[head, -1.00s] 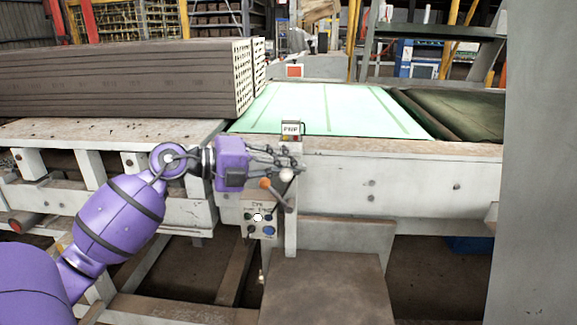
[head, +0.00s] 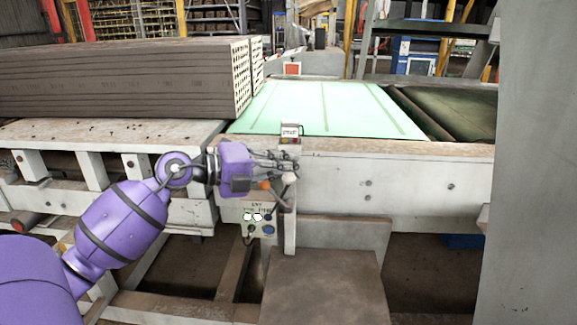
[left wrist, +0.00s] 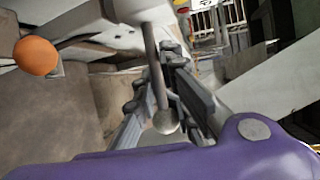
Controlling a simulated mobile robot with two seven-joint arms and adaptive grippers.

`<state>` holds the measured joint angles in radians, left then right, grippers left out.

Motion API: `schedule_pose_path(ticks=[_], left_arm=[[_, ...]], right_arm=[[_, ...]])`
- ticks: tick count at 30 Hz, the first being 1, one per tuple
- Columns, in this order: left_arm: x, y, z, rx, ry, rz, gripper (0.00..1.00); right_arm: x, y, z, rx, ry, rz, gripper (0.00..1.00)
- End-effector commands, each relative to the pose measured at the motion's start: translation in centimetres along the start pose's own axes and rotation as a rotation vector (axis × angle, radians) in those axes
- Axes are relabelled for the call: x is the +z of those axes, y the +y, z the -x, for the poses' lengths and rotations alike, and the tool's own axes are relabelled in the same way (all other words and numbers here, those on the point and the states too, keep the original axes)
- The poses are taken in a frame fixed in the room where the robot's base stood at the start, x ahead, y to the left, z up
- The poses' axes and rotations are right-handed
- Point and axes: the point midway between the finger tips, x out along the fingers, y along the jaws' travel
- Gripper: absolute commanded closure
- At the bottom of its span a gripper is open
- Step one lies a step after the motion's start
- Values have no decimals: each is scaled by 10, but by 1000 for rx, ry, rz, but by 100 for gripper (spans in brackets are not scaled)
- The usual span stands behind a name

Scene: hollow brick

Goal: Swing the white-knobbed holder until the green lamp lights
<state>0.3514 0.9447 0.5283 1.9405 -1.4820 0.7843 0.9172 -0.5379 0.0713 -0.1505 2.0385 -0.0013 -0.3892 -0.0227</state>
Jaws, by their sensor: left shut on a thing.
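The white knob (head: 289,178) of the holder is at the front of the machine, right beside my left gripper's fingertips in the head view. In the left wrist view the white knob (left wrist: 166,122) ends a grey rod (left wrist: 153,62) that lies between my fingers. My left gripper (head: 287,162) is shut on this white-knobbed holder. An orange knob (head: 264,185) is just left of the white one. Below is a control panel (head: 260,205) with two bright white spots (head: 253,217) and several darker buttons. I cannot make out a lit green lamp. My right gripper is not in view.
A small sign box (head: 290,131) with coloured spots stands on the machine edge above the gripper. A pale green belt (head: 325,108) lies behind it. Long brown hollow bricks (head: 120,80) lie to the left. A grey post (head: 535,170) stands at right.

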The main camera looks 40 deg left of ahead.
Motion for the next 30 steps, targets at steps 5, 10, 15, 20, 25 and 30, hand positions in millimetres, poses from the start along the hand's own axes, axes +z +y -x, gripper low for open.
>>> schedule_pose_path(ticks=[5, 10, 15, 20, 25, 30], left_arm=[[-2, 6, -1, 13, 7, -2, 73], [-2, 4, -1, 8, 4, -1, 73], [-1, 3, 3, 6, 2, -1, 73], [0, 4, 23, 9, 1, 1, 73], [-1, 5, 60, 10, 1, 3, 73], [-1, 4, 93, 9, 2, -1, 73]], right_arm=[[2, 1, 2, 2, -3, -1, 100], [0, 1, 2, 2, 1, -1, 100], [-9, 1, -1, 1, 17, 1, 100], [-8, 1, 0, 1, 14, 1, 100], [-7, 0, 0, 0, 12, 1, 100], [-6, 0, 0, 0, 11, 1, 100]])
